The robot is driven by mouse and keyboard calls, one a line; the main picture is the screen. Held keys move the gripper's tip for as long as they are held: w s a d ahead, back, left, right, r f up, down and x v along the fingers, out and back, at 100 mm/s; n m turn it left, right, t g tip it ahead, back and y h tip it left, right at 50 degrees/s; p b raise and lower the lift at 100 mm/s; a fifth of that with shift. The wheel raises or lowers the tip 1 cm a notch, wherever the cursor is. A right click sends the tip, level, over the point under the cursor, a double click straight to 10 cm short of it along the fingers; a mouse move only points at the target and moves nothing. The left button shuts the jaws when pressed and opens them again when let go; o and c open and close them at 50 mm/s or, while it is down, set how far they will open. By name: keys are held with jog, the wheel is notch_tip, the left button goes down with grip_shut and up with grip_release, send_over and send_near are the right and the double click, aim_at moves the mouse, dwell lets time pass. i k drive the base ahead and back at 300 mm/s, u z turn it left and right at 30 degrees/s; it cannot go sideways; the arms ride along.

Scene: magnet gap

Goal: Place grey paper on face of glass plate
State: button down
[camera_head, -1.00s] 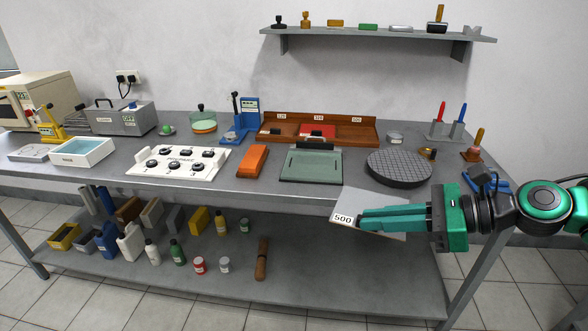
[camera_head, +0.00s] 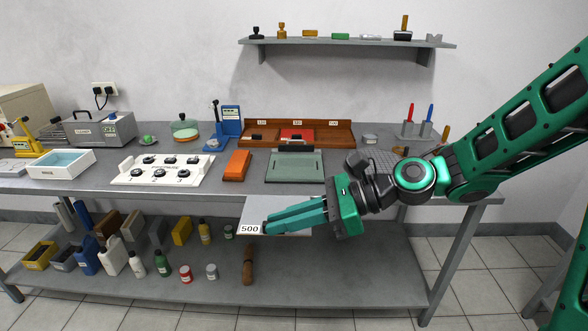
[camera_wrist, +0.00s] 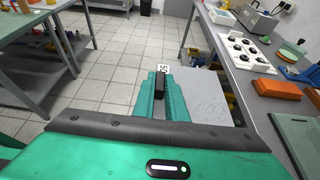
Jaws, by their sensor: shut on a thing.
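The grey paper (camera_head: 262,207) is a flat sheet with a white "500" label at its front left corner. My gripper (camera_head: 268,227) is shut on it and holds it roughly level, in front of the bench's front edge. In the wrist view the sheet (camera_wrist: 207,95) sticks out to the right of the fingers (camera_wrist: 161,92). A grey-green plate (camera_head: 294,173), probably the glass plate, lies on the bench with a dark clip-like bar at its back edge. It stands behind the paper and to its right, apart from it. Its corner shows in the wrist view (camera_wrist: 299,128).
An orange block (camera_head: 235,166) and a white tray of black knobs (camera_head: 130,178) lie left of the plate. A brown rack (camera_head: 330,130) stands behind it. The lower shelf (camera_head: 330,285) holds bottles and boxes.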

aim_at(295, 165)
jog(key=u, duration=0.05)
jog(key=i, duration=1)
jog(key=z, duration=0.05)
